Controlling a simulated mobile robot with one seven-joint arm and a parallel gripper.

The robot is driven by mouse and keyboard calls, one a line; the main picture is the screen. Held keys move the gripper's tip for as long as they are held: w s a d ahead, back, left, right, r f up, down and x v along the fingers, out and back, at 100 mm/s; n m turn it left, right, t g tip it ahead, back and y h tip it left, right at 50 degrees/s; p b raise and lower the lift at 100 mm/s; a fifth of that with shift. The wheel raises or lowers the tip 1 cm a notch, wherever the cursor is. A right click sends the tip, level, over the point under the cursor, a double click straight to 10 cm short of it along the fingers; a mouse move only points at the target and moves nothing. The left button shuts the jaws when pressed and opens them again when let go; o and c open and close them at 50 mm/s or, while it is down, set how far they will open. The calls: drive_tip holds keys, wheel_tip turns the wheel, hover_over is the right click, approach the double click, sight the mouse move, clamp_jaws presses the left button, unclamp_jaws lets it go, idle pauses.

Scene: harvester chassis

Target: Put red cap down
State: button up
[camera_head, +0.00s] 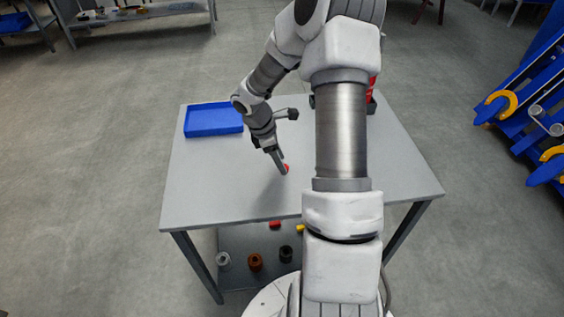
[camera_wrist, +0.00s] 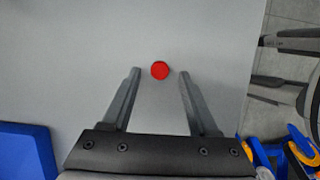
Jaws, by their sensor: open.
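The red cap (camera_wrist: 160,70) is a small round disc. In the wrist view it lies between the tips of my gripper (camera_wrist: 160,73), with a gap on each side. The fingers are apart and do not touch it. In the head view the cap (camera_head: 286,168) shows as a red spot at the tip of my gripper (camera_head: 282,168), over the grey table (camera_head: 215,190). The cap seems to rest on the tabletop, though its exact height is hard to tell.
A blue tray (camera_head: 213,131) stands at the table's back left. A red object (camera_head: 371,88) is partly hidden behind my arm. A lower shelf holds several small parts, including a brown one (camera_head: 255,262). The table's left front is clear. Blue machinery (camera_head: 530,95) stands at right.

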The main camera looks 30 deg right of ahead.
drive_tip(key=p+v, duration=0.1)
drive_tip(key=v, duration=0.9)
drive_tip(key=shift+p, duration=0.3)
drive_tip(key=shift+a+r, duration=0.1)
drive_tip(key=shift+r, duration=0.05)
drive_tip(key=s+a+r+m+t+y+p, duration=0.1)
drive_tip(key=s+a+r+m+t+p, duration=0.1)
drive_tip(key=s+a+r+m, duration=0.4)
drive_tip(key=s+a+r+m+t+y+p, duration=0.1)
drive_tip(key=s+a+r+m+t, duration=0.4)
drive_tip(key=s+a+r, duration=0.5)
drive_tip(key=s+r+m+y, duration=0.1)
drive_tip(key=s+r+m, duration=0.1)
drive_tip(key=s+r, duration=0.2)
wheel_tip(320, 180, up, 3)
drive_tip(key=shift+a+r+p, duration=0.25)
drive_tip(key=shift+p, duration=0.15)
